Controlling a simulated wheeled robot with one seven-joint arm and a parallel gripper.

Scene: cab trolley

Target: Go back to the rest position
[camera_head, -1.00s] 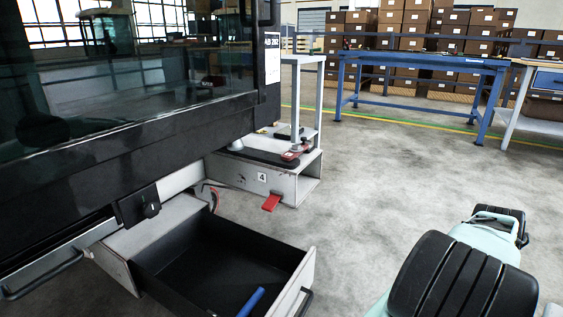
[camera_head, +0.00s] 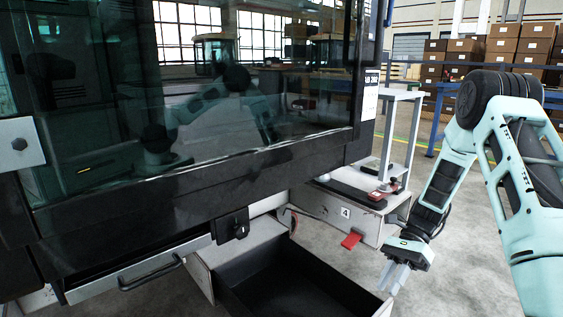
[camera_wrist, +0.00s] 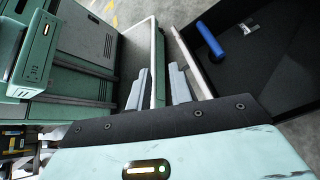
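My gripper (camera_head: 396,277) hangs at the lower right in the head view, just outside the front right corner of the open black drawer (camera_head: 285,285). In the wrist view my gripper (camera_wrist: 160,88) has its two grey fingers apart, with nothing held between them. The drawer's pale front panel (camera_wrist: 190,55) runs close beside the right finger; I cannot tell whether they touch. A blue cylindrical object (camera_wrist: 211,41) lies inside the drawer in the wrist view. It is out of sight in the head view.
The dark glazed cab (camera_head: 200,110) fills the left, with a handled lower drawer (camera_head: 150,272). Stacked cartons (camera_head: 500,48) stand far back. Grey floor is clear between the box and my arm.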

